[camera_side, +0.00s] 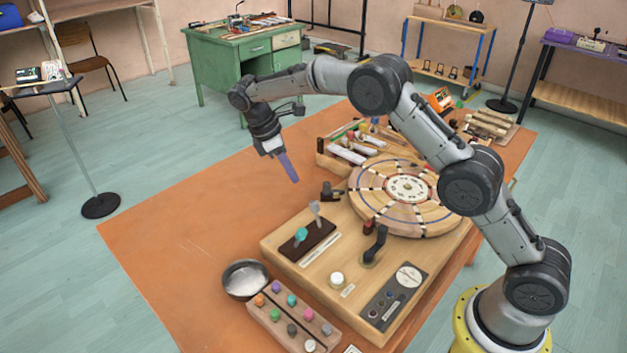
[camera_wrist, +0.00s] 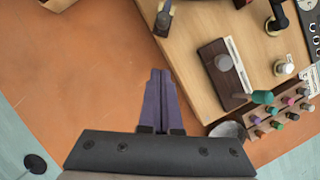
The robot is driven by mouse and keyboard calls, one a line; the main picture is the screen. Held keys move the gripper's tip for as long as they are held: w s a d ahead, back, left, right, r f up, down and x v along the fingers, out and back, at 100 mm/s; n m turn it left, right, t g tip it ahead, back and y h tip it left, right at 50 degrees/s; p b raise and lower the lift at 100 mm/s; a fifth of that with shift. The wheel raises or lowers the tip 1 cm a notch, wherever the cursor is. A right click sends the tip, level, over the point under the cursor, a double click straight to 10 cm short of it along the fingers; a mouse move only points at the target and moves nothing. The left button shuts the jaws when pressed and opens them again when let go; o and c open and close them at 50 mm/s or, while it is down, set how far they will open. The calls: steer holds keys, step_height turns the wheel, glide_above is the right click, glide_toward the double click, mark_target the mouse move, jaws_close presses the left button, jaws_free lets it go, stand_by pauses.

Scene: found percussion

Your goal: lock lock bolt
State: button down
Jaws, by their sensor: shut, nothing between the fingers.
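A wooden board (camera_side: 277,244) on the table carries a segmented round wooden wheel (camera_side: 365,182). A small black fitting (camera_side: 331,191) stands at the wheel's left edge and looks like the lock bolt; its setting is too small to tell. What seems to be the same black fitting (camera_wrist: 164,18) shows at the top of the wrist view, just beyond my fingertips. My gripper (camera_side: 294,179) has purple fingers, shut and empty, pointing down above the table, left of the wheel. The closed fingers (camera_wrist: 160,73) also show in the wrist view, apart from the fitting.
A dark lever block (camera_side: 296,248) with grey and teal knobs, a black crank (camera_side: 376,243) and a gauge panel (camera_side: 396,297) sit on the board. A metal bowl (camera_side: 245,279) and a rack of coloured pegs (camera_side: 277,313) stand in front. The table's left side (camera_side: 180,225) is clear.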

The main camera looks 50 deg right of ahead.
mark_target(326, 184)
steer(key=shift+s+d+f, duration=0.5)
steer(key=shift+d+f, duration=0.1)
steer(key=shift+d, duration=0.15)
steer(key=shift+s+d+f, duration=0.5)
steer(key=shift+d+f, duration=0.15)
steer(key=shift+d, duration=0.15)
steer(key=shift+s+d+f, duration=0.5)
steer(key=shift+d+f, duration=0.1)
steer(key=shift+d, duration=0.15)
steer(key=shift+s+d, duration=0.9)
steer(key=shift+s, duration=0.05)
